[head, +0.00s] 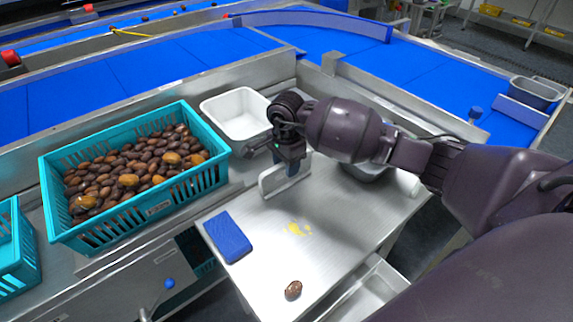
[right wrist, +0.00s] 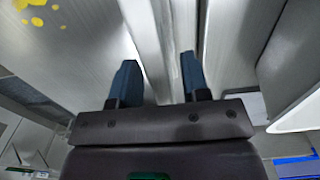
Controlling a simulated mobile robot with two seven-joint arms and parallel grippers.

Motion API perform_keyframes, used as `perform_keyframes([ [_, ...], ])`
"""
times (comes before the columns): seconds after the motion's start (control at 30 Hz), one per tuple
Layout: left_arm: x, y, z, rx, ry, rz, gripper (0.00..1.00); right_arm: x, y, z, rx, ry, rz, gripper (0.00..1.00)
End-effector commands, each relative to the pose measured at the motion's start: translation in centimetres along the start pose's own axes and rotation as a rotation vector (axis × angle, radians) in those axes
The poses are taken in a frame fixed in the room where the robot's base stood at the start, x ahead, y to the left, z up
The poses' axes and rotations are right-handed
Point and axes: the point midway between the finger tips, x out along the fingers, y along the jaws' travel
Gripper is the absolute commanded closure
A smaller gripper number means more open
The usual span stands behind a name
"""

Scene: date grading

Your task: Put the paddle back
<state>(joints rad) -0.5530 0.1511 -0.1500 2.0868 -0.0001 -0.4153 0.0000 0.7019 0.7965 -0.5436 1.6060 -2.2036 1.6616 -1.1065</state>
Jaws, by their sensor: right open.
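A pale grey upright plate, which may be the paddle or its rest (head: 270,184), stands on the steel table (head: 330,222); I cannot tell which it is. My right gripper (head: 291,170) points down at this plate. In the right wrist view the two blue-grey fingers of the gripper (right wrist: 158,80) are apart, with a long pale grey strip (right wrist: 150,35) running up to the gap between them. Whether they touch it is not clear. My right arm hides part of the table behind. My left gripper is not in view.
A teal crate of dates (head: 148,210) stands at left, with a white tub (head: 236,115) behind. A blue block (head: 228,236), yellow smears (head: 297,230) and a single date (head: 293,290) are on the table. Blue conveyor belts (head: 420,75) run behind. The table's front middle is mostly free.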

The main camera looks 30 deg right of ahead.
Motion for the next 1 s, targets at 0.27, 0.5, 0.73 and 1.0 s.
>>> perform_keyframes([
  [0.27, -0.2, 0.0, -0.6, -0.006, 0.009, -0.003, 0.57, -5.3, -0.1, -0.1, -0.001, 0.004, -0.007, 0.58],
  [0.5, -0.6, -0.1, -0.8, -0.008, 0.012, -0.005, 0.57, -9.4, 0.0, -0.1, -0.001, 0.004, -0.005, 0.58],
  [0.73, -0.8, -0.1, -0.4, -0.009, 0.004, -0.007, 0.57, -11.3, 0.0, 0.0, 0.000, 0.001, -0.001, 0.58],
  [1.0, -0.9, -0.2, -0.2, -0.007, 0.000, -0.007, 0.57, -11.6, 0.0, 0.0, 0.000, 0.001, 0.000, 0.58],
])
